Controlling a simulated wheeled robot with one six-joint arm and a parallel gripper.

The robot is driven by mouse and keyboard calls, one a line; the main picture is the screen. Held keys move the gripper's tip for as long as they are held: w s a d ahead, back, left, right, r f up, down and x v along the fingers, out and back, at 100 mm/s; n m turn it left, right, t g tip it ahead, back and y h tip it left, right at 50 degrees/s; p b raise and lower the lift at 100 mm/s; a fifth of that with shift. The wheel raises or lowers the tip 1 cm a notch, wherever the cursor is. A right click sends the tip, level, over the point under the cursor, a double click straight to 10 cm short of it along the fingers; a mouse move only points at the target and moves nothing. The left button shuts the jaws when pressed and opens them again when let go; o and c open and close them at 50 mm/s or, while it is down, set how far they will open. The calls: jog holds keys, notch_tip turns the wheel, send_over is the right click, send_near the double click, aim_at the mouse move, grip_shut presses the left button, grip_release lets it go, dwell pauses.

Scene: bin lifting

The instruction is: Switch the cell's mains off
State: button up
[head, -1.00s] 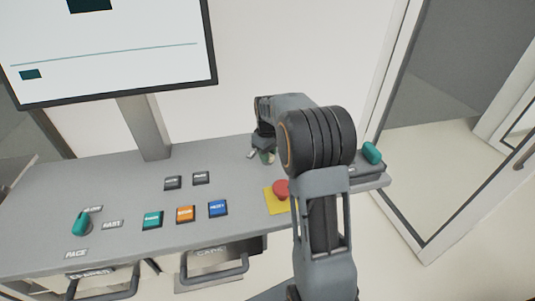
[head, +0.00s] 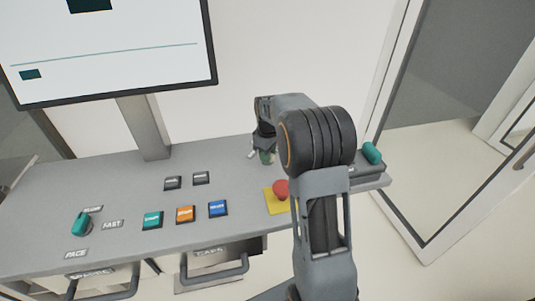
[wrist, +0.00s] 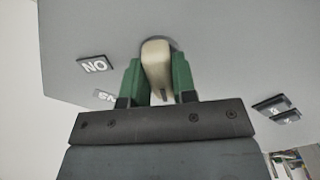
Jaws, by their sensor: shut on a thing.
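In the wrist view, a cream-coloured switch handle (wrist: 156,62) stands up from a round base on the grey panel. The green fingers of my gripper (wrist: 156,80) are shut on it, one on each side. The handle's long side runs nearly straight up the picture, with a dark mark at its near end. An upside-down ON label (wrist: 94,65) sits to its left. Another label (wrist: 104,95) below that is partly hidden by a finger. In the head view, my gripper (head: 262,156) is at the panel's back right; my arm hides much of it, and the handle cannot be made out there.
A red emergency button (head: 281,189) on a yellow plate (head: 275,203) is close in front of my gripper. Several push-buttons and a teal pace knob (head: 80,223) lie to the left. A teal knob (head: 372,153) stands at the panel's right end. A screen (head: 110,60) rises behind.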

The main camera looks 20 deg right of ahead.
jog(key=o, duration=0.9)
jog(key=shift+r, duration=0.1)
notch_tip(320, 180, up, 14)
jog(key=shift+f+b, duration=0.15)
jog(key=shift+b, duration=0.15)
